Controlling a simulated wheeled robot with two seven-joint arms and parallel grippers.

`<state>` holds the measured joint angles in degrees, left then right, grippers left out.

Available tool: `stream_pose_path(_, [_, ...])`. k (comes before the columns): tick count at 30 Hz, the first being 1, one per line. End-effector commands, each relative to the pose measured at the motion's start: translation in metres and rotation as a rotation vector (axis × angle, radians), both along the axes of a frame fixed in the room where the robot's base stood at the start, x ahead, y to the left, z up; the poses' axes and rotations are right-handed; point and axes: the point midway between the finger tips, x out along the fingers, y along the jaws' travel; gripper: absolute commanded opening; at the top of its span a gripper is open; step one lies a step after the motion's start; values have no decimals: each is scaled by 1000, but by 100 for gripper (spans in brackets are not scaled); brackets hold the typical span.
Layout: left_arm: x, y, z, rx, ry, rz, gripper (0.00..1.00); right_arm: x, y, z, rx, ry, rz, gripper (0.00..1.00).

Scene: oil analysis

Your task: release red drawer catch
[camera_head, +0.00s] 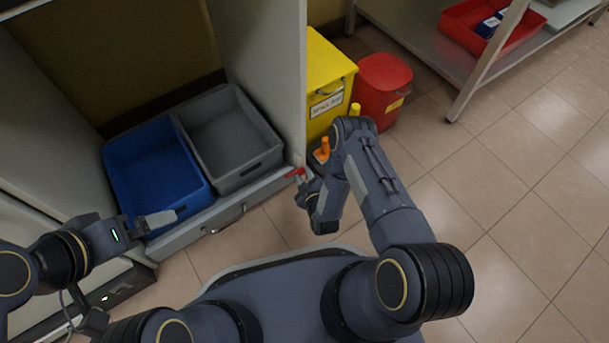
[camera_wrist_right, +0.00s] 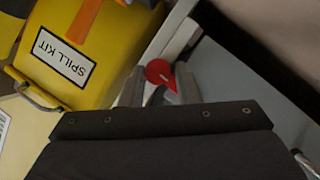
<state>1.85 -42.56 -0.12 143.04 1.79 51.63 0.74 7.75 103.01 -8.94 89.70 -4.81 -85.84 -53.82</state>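The red catch (camera_head: 297,172) sits at the right end of the front of a pulled-out drawer (camera_head: 200,231) in the grey cabinet. In the right wrist view the red catch (camera_wrist_right: 160,72) has a round head and a pointed lever. My right gripper (camera_head: 303,180) is at the catch; in its wrist view its two fingers (camera_wrist_right: 160,92) stand apart on either side of it. I cannot tell whether they touch it. My left gripper (camera_head: 165,218) is over the drawer's left front, seen edge-on.
The drawer holds a blue bin (camera_head: 152,171) and a grey bin (camera_head: 232,138), and has a front handle (camera_head: 225,218). A yellow spill kit box (camera_head: 327,80) and a red bin (camera_head: 385,85) stand right of the cabinet.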

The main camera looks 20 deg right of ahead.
Motion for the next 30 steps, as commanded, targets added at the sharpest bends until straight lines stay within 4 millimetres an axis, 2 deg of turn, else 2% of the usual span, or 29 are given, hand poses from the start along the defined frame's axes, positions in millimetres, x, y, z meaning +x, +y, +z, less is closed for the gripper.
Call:
stream_pose_path(1, [0, 0, 0, 0, 0, 0, 100, 1, -1, 1, 0, -5, -2, 19])
stream_pose_path(5, [0, 0, 0, 0, 0, 0, 100, 1, -1, 1, 0, -5, -2, 4])
stream_pose_path(17, [0, 0, 2, 0, 0, 0, 100, 3, -2, 3, 63, 15, -2, 4])
stream_pose_path(30, [0, 0, 3, 0, 0, 0, 100, 5, -5, 4, 396, 136, -4, 4])
